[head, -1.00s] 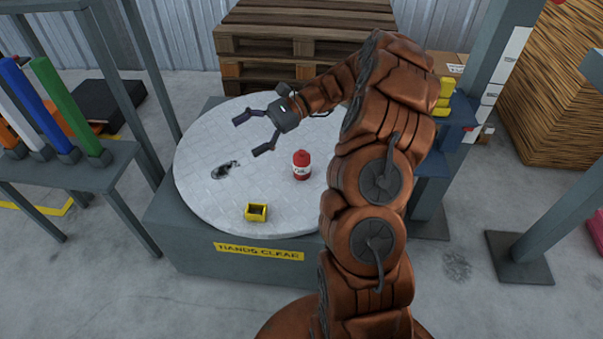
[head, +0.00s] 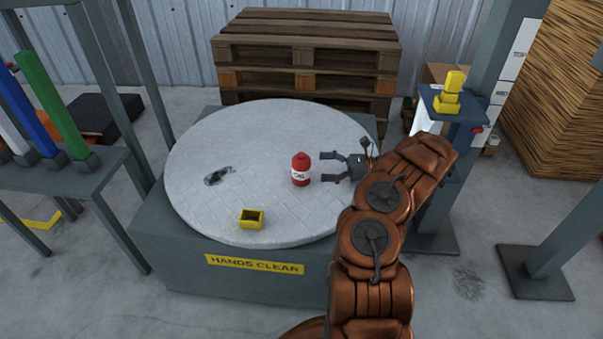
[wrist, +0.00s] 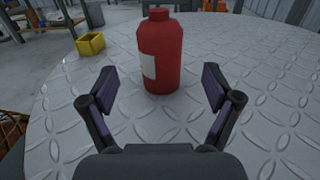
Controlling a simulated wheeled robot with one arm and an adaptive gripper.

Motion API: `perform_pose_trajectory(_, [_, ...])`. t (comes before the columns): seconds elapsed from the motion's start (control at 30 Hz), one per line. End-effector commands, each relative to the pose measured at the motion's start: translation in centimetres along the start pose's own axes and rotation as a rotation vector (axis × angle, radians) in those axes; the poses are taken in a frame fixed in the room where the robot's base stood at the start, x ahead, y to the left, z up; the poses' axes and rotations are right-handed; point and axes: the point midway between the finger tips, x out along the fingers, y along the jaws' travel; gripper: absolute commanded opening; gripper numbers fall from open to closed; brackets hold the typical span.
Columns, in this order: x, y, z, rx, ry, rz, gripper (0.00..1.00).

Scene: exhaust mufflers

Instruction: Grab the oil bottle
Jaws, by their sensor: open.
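The oil bottle (head: 301,169) is red with a white label and stands upright on the round grey turntable (head: 230,130). My gripper (head: 327,167) is just right of the bottle in the head view, low over the turntable, with its fingers pointing left at it. In the wrist view the bottle (wrist: 161,52) stands ahead, beyond the fingertips and roughly centred between them. My gripper (wrist: 212,88) is open and empty there, and the bottle is not between its fingers.
A small yellow open box (head: 251,219) stands near the turntable's front edge; it also shows in the wrist view (wrist: 90,44). A blue stand (head: 450,105) with yellow blocks is at the right. Wooden pallets (head: 305,50) stand behind.

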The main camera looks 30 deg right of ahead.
Motion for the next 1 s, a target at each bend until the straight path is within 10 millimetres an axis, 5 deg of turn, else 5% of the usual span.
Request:
perform_pose_trajectory(0.73, [7.0,0.1,0.2,-0.002,-0.001,0.006,0.89])
perform_pose_trajectory(1.0, [7.5,0.0,0.2,-0.002,0.001,0.003,0.89])
